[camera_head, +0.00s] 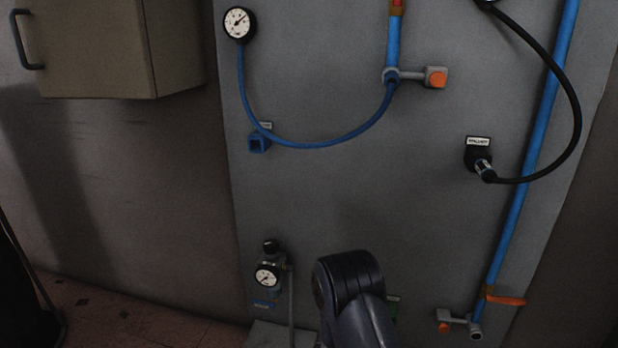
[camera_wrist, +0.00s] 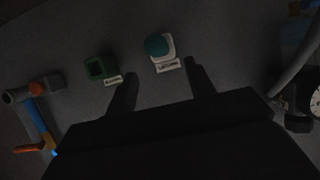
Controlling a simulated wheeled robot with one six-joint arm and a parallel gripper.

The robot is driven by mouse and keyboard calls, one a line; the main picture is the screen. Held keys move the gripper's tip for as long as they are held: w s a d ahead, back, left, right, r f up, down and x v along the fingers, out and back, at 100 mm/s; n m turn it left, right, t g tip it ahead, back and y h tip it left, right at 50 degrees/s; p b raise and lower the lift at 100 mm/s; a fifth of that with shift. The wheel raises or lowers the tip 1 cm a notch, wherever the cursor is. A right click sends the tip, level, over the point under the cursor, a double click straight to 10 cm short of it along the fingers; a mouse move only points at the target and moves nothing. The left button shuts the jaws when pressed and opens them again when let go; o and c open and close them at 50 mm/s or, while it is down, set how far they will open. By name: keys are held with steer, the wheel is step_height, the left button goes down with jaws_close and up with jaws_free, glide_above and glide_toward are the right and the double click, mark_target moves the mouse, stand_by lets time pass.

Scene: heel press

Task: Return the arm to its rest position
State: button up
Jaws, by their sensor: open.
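My gripper (camera_wrist: 160,92) shows in the wrist view as two dark fingers held apart. Nothing is between the fingers. Beyond the fingertips, on the grey panel, are a green square socket (camera_wrist: 98,67) and a white fitting with a teal round top (camera_wrist: 158,46), each with a small label. In the head view, a dark joint of my arm (camera_head: 350,280) stands at the bottom centre in front of the panel. My gripper itself is hidden in that view.
The grey panel (camera_head: 330,200) carries a gauge (camera_head: 240,23) with a blue hose (camera_head: 315,146), a black hose (camera_head: 578,110) in a labelled socket, blue pipes, orange-handled valves (camera_head: 436,77) and a regulator (camera_head: 268,275) left of my arm. A cabinet (camera_head: 100,45) hangs at upper left.

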steer(key=b+x, duration=0.4)
steer(key=x, duration=0.4)
steer(key=shift+w+d+f, duration=0.1)
steer(key=shift+w+f, duration=0.15)
steer(key=shift+w, duration=0.05)
steer(key=s+a, duration=0.1)
steer(key=s, duration=0.6)
steer(key=shift+a+r, duration=0.2)
steer(key=shift+a, duration=0.2)
steer(key=shift+s, duration=0.1)
